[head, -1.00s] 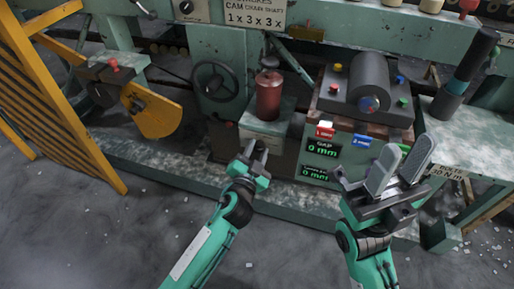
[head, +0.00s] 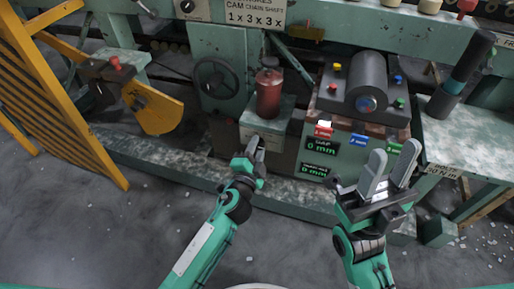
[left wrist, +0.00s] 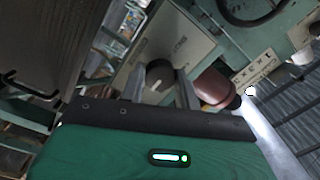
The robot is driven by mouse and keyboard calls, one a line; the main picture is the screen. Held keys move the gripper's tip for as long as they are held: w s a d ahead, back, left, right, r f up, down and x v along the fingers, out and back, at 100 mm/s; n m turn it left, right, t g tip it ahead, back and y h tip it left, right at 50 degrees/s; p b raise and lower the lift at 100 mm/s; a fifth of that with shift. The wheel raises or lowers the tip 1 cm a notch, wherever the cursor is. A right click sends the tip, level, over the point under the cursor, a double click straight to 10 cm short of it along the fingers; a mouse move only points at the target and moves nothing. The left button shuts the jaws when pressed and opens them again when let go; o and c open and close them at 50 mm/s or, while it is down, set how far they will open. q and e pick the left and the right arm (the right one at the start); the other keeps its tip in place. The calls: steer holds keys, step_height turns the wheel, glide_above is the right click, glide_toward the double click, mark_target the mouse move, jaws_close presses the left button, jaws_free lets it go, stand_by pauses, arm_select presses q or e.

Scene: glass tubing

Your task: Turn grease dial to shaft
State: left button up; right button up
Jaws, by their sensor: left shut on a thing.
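The grease unit is a pale box (head: 258,125) with a red canister (head: 268,95) on top, at the middle of the head view. My left gripper (head: 257,146) is at the front of this box. In the left wrist view its fingers (left wrist: 160,88) are closed around the dark, round grease dial (left wrist: 158,74), one on each side. The fingers hide the dial in the head view. Lettering on the box face (left wrist: 182,42) is too blurred to read, and the dial's setting cannot be told. My right gripper (head: 395,147) is open and empty, in front of the console.
The console (head: 345,150) stands right of the box, with coloured switches and two displays at 0 mm. A handwheel (head: 217,79) is on the left. A sign (head: 257,12) and another dial (head: 187,6) are above. A yellow fence (head: 65,110) stands far left. The floor in front is mostly clear.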

arm_select(q)
steer(key=o, duration=1)
steer(key=shift+s, duration=0.1)
steer(key=shift+v, duration=6.85)
